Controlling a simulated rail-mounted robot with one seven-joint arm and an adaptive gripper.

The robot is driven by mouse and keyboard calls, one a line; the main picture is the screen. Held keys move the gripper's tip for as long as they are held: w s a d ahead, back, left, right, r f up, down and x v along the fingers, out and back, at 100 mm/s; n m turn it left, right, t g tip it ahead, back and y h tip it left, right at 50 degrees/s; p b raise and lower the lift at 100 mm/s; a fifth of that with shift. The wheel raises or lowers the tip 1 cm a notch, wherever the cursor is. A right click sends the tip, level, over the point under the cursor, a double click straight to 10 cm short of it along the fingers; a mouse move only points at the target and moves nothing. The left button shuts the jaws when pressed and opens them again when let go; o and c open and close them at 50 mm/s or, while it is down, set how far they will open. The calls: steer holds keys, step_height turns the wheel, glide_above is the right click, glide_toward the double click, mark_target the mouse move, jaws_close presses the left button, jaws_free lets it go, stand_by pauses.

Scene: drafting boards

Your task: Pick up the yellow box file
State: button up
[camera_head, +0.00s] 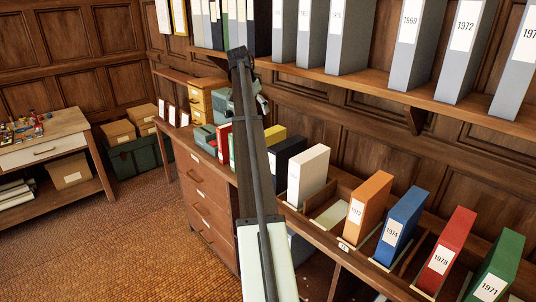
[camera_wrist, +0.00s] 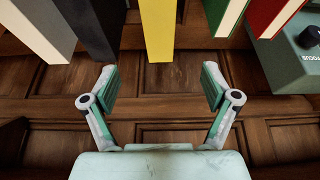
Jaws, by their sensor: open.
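The yellow box file (camera_wrist: 158,28) stands in the wrist view at the top middle, between a black file and a green one. In the head view only a small part of the yellow box file (camera_head: 275,133) shows beside my arm. My gripper (camera_wrist: 160,85) is open and empty, with its two fingers spread to either side of the yellow file's line and apart from it.
Close to the yellow file are a black file (camera_wrist: 90,28), a green file (camera_wrist: 228,15) and a red file (camera_wrist: 270,18). A teal box (camera_wrist: 285,62) is at the right. In the head view a shelf (camera_head: 420,118) with grey files overhangs the row.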

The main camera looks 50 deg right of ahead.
mark_target(268, 132)
steer(key=p+x, duration=0.4)
steer(key=x, duration=0.8)
steer(key=p+x, duration=0.3)
steer(key=x, duration=0.1)
steer(key=shift+s+d+f, duration=0.15)
steer(key=shift+d+f, duration=0.1)
steer(key=shift+f, duration=0.3)
steer(key=shift+f, duration=0.2)
steer(key=shift+c, duration=0.3)
jaws_close()
